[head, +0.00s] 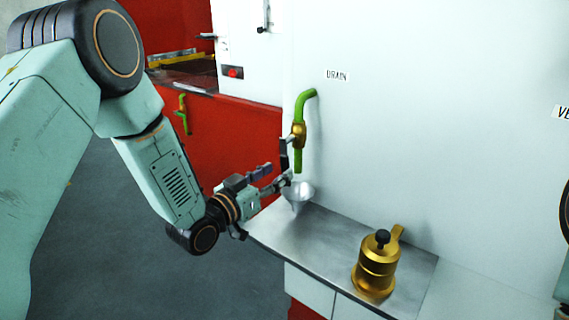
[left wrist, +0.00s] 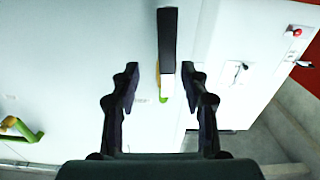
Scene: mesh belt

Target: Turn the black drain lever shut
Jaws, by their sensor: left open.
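The black drain lever (head: 284,153) hangs down beside the brass valve (head: 299,133) on the green drain pipe (head: 304,102), under the DRAIN label. My left gripper (head: 274,177) is open close to the lever's lower end. In the left wrist view the black lever (left wrist: 167,40) comes down between the two spread fingers of the gripper (left wrist: 160,84), with gaps on both sides. I cannot tell how deep it sits between them. The lower end of the green pipe (left wrist: 163,99) shows just beyond it. My right gripper is out of view.
A metal funnel (head: 297,195) sits under the pipe, close to my left gripper. A brass pot-like fitting (head: 376,267) stands on the metal shelf (head: 316,238). A red cabinet (head: 230,145) with another green pipe (head: 182,108) is behind.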

